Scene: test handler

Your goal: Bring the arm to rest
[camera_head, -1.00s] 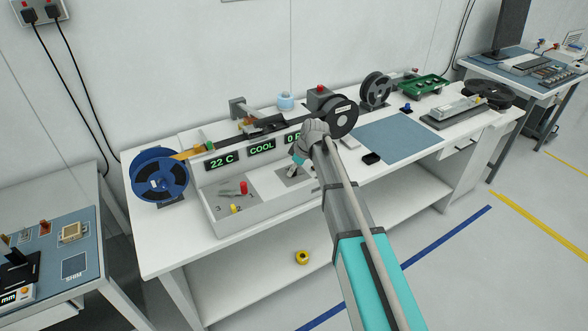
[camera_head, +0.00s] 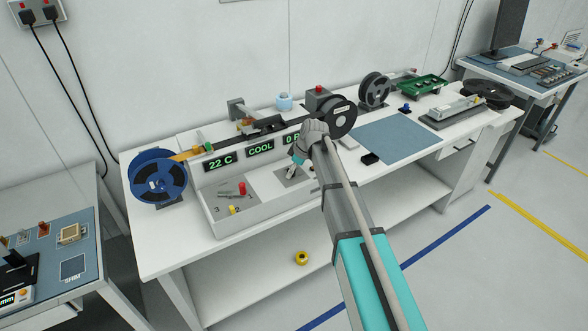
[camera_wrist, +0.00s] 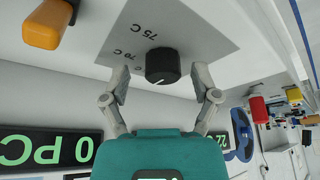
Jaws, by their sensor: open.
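My gripper (camera_wrist: 161,80) is open in the wrist view, its two grey fingers spread. A black dial knob (camera_wrist: 162,66) with a white pointer line shows between and just past the fingertips. It sits on a grey plate (camera_wrist: 190,30) marked 70 C and 75 C. The fingers look clear of the knob, but the depth gap is hard to tell. In the head view my gripper (camera_head: 294,160) hangs over the front of the test handler (camera_head: 222,222), and my forearm hides part of its right side.
Displays reading 22 C and COOL (camera_head: 260,148) stand behind the gripper. A blue reel (camera_head: 158,178) is at the left and a dark reel (camera_head: 343,118) behind my wrist. A blue mat (camera_head: 400,138) to the right is mostly clear.

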